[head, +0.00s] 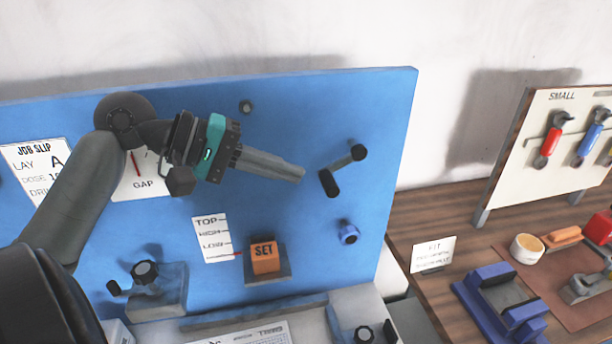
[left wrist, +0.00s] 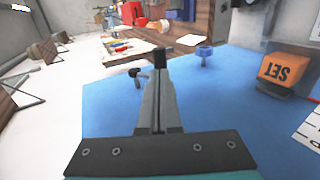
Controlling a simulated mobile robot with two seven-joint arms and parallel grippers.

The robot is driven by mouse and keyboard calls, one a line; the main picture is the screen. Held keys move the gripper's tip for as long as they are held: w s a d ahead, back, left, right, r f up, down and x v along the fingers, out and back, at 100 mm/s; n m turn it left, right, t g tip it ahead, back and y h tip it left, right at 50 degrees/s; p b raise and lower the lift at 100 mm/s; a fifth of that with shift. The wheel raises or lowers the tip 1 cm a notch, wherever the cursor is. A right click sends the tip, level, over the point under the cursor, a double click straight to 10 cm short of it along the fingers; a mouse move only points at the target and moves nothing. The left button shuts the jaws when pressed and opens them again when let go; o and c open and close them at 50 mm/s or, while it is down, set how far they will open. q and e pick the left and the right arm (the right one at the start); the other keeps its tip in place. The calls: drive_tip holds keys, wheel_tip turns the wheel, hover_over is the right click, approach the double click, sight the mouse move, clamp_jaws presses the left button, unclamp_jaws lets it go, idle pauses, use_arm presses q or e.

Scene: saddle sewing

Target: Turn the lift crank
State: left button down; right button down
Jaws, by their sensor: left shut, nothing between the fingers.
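A crank with a grey arm and two black ends (head: 343,170) is on the blue panel, right of my left gripper (head: 299,174). No label marks it as the lift crank. My left gripper is shut and empty, its fingertips pointing at the crank's lower black grip (head: 330,184) with a small gap in the head view. In the left wrist view, the black grip (left wrist: 160,59) stands just beyond the fingertips (left wrist: 158,80); contact cannot be told there. The crank's other black end (left wrist: 134,72) shows to the left. My right gripper is out of view.
Below are an orange SET block (head: 264,256), a TOP-to-LOW scale card (head: 212,238) and a blue knob (head: 348,232). Another black crank (head: 144,272) is at lower left. Right of the blue panel (head: 300,110), a wooden bench (head: 440,210) holds tools.

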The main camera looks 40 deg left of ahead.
sight(324, 183)
use_arm(q)
drive_tip(key=shift+x, duration=1.9)
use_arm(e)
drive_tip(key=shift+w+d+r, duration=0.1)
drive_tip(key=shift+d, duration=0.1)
